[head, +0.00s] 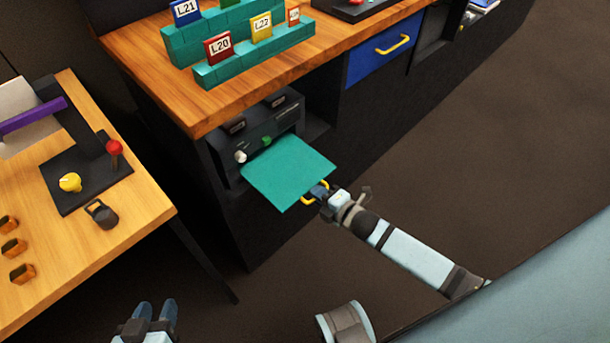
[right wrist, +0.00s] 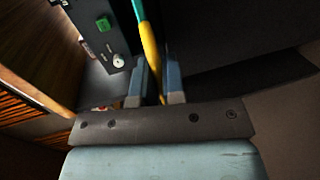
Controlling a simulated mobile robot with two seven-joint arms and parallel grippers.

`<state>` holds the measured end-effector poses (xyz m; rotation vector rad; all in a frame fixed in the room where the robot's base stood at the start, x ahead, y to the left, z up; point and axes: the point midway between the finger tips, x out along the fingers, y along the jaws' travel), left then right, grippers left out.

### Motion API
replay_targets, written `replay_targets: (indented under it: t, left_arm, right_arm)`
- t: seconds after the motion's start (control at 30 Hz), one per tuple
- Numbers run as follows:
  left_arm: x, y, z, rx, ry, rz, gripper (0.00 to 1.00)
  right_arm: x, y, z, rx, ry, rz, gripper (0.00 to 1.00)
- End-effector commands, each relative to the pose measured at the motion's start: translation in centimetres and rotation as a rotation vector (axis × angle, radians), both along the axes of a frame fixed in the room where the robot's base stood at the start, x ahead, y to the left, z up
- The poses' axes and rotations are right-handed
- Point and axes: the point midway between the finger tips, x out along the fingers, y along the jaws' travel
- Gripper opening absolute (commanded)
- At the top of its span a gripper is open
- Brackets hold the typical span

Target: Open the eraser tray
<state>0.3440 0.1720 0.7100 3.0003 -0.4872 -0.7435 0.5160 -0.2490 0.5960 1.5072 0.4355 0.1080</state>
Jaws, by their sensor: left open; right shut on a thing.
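The eraser tray (head: 290,172) is a flat teal tray drawn out from a dark unit (head: 270,126) under the wooden counter. A yellow handle (head: 308,199) is at its front edge. My right gripper (head: 322,192) is shut on this handle. In the right wrist view, the yellow handle (right wrist: 149,45) runs between the fingers of the right gripper (right wrist: 158,88), and the teal tray (right wrist: 124,28) shows edge-on beside it. My left gripper (head: 155,312) is open and empty at the bottom left, away from the tray.
The dark unit has a green button (head: 267,141) and a white knob (head: 240,156). A blue drawer (head: 380,51) with a yellow handle is to the right. A wooden table (head: 130,205) stands at the left. Labelled blocks (head: 218,48) stand on the counter (head: 160,85). Floor at right is clear.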

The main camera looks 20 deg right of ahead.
Motion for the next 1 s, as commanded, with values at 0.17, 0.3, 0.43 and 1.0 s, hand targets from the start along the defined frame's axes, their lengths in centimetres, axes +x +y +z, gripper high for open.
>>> replay_targets:
  t: [0.17,0.3,0.43,1.0]
  left_arm:
    - [0.0,0.1,0.1,0.006,0.006,0.002,0.43]
    - [0.0,0.1,0.1,0.007,0.005,0.001,0.43]
    - [0.0,0.1,0.1,0.006,0.006,0.002,0.43]
    - [0.0,0.0,0.3,0.006,0.005,0.002,0.43]
  right_arm:
    - [-1.2,-0.5,0.1,0.001,-0.001,-0.001,0.00]
    - [-1.3,-0.6,0.0,0.000,-0.001,-0.001,0.00]
    - [-1.3,-0.6,0.0,0.000,-0.001,-0.001,0.00]
    - [-1.8,-0.7,0.1,0.000,0.000,-0.001,0.34]
